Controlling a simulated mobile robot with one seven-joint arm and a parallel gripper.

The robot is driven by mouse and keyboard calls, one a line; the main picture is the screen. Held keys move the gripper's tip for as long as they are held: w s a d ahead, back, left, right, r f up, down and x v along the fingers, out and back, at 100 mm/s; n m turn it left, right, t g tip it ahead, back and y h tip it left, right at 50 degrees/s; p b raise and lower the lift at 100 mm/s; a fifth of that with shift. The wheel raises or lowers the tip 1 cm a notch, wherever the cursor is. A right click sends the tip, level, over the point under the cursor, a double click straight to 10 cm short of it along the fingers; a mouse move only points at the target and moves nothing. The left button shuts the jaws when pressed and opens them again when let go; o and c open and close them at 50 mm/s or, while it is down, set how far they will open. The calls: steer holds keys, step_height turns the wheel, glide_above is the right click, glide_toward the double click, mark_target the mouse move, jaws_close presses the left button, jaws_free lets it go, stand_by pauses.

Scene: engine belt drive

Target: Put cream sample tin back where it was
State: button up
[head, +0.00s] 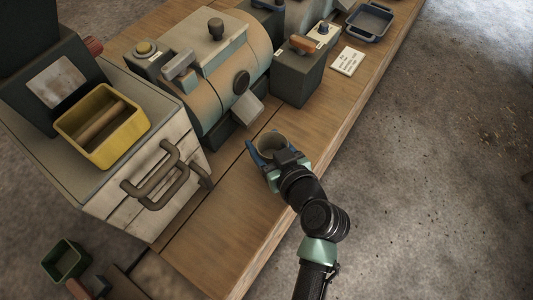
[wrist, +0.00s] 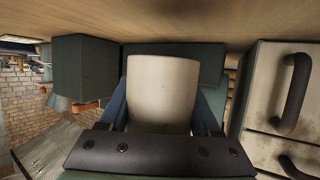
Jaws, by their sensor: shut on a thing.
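The cream sample tin (head: 271,146) is a short, pale, round tin over the wooden bench, in front of the tan rounded machine. My gripper (head: 266,149) is shut on it, with a blue finger on each side. In the wrist view the tin (wrist: 162,88) fills the middle between the fingers (wrist: 163,112), and its lower part in the picture is hidden by the gripper body. I cannot tell whether the tin touches the bench.
The tan machine (head: 197,73) stands behind the tin. A white cabinet with dark handles (head: 160,180) is to the left, bearing a yellow bin (head: 93,151). A dark green box (head: 297,80) and a white card (head: 348,61) are to the right. The front bench strip (head: 215,235) is clear.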

mark_target(266, 153)
steer(key=shift+f+b, duration=0.35)
steer(key=shift+f, duration=1.65)
steer(key=shift+f, duration=0.15)
steer(key=o, duration=1.5)
